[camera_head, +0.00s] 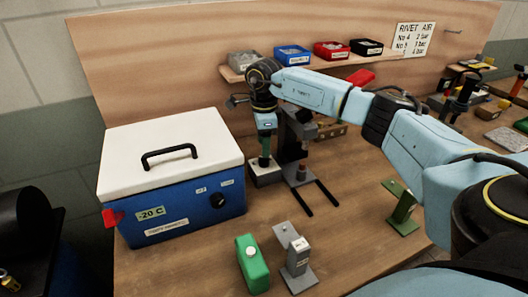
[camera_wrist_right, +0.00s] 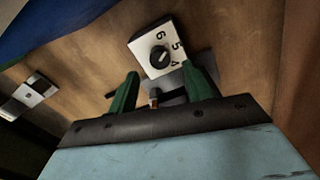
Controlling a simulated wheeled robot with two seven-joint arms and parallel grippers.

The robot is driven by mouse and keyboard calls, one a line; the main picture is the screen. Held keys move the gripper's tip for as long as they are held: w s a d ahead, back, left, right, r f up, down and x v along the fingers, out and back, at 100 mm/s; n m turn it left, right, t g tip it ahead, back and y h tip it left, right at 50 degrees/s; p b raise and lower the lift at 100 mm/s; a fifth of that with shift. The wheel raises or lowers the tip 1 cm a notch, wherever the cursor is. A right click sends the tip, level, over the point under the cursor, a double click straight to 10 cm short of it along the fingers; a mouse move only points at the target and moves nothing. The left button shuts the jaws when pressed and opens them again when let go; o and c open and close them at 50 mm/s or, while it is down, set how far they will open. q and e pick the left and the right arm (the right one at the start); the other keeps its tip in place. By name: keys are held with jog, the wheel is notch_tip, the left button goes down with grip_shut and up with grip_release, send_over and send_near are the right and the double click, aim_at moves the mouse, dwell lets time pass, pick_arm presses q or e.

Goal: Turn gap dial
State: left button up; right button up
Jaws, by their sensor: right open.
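The gap dial (camera_wrist_right: 159,58) shows in the right wrist view as a round black knob on a white plate marked 6, 5 and 4. A light mark on the knob is too small to read surely. My right gripper (camera_wrist_right: 161,71) is open, with its green fingers apart on either side below the plate. The dial lies just beyond the fingertips, and nothing is between them. In the head view my right gripper (camera_head: 264,162) points down over a grey block (camera_head: 266,178) beside a dark press stand (camera_head: 291,140). The dial face cannot be made out there. My left gripper is not in view.
A blue cool box (camera_head: 185,214) with a white lid stands left of the press. Bins line the shelf (camera_head: 325,64) behind.

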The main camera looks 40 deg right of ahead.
notch_tip(320, 180, up, 9)
dwell(0.5)
